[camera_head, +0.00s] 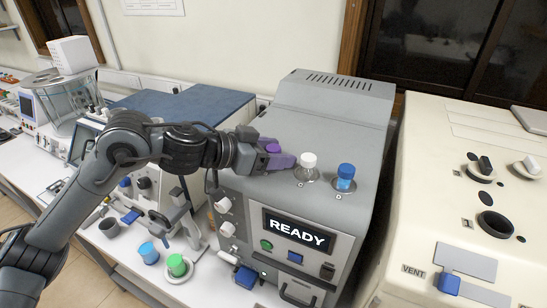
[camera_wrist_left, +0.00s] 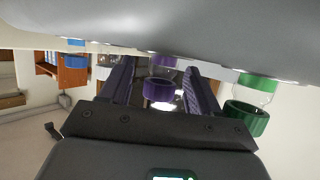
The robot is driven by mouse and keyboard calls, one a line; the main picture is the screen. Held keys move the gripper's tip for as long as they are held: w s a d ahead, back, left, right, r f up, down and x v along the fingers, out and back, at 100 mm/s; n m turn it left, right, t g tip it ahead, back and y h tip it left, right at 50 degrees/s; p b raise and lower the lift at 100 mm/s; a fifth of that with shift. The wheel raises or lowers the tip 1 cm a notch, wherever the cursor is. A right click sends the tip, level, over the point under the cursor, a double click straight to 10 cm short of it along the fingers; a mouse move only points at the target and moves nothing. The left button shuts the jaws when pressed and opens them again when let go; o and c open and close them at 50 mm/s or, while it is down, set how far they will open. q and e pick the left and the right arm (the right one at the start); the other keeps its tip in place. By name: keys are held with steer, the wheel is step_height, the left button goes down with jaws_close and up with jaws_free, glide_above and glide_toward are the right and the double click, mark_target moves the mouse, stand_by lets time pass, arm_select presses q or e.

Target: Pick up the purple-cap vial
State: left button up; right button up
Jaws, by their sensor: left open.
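The purple-cap vial shows in the left wrist view (camera_wrist_left: 158,89), between the two dark purple fingers of my open left gripper (camera_wrist_left: 160,80). Its clear glass part is just visible beside the cap. In the head view my left gripper (camera_head: 283,159) is low over the top of the grey machine, at its front left. A purple cap (camera_head: 272,148) shows at the fingers there, and the rest of that vial is hidden. I cannot tell whether either finger touches it. My right gripper is in neither view.
A white-cap vial (camera_head: 308,165) stands close to the right of the fingers, with a blue-cap vial (camera_head: 346,176) beyond it. A green-cap vial (camera_wrist_left: 246,118) is beside my gripper in the wrist view. The grey machine (camera_head: 330,110) has a clear top behind them.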

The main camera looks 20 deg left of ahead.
arm_select(q)
steer(key=c, duration=1)
steer(key=shift+c, duration=0.2)
steer(key=shift+r, duration=0.15)
